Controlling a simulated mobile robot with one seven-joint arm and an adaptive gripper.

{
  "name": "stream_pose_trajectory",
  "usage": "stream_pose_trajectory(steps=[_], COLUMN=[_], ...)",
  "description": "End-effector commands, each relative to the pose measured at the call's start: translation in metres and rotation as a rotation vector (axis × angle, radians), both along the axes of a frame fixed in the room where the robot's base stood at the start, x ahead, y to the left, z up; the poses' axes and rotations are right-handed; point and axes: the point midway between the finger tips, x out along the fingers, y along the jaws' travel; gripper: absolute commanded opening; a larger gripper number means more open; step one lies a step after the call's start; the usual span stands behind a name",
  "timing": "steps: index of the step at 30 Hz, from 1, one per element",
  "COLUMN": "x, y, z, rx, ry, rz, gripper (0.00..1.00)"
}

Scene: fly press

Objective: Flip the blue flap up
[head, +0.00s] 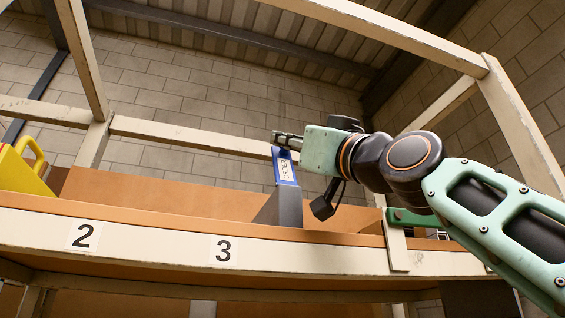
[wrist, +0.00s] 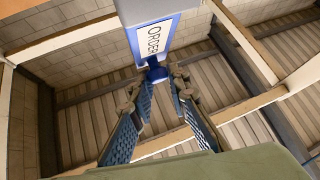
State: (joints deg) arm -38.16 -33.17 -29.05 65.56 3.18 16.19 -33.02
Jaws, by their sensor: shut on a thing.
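The blue flap (head: 286,168) stands roughly upright above a grey holder (head: 284,208) on the shelf in the head view. It bears a white label reading "ORDER" in black. In the wrist view the flap (wrist: 178,38) is at top centre, with a narrow blue tab at its near end. My gripper (head: 284,139) is at the flap's upper end. In the wrist view the fingertips of my gripper (wrist: 154,84) are on either side of that blue tab, shut on it with a gap between the pads. The exact contact is too small to see clearly.
A wooden shelf bin (head: 140,190) runs behind a cream front rail marked 2 and 3 (head: 150,238). A yellow container (head: 22,172) stands at the far left. A green bracket (head: 412,217) and cream post are at right. Cream beams cross above; there is open room left of the flap.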

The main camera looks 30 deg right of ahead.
Motion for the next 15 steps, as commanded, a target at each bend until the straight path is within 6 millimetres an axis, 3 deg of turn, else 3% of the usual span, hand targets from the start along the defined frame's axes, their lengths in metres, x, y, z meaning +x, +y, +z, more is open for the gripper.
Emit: stream_pose_trajectory(steps=[15], x=[-0.014], y=[0.008], z=[-0.008], rx=[-0.038], ry=[-0.107], rz=[0.011], gripper=[0.0])
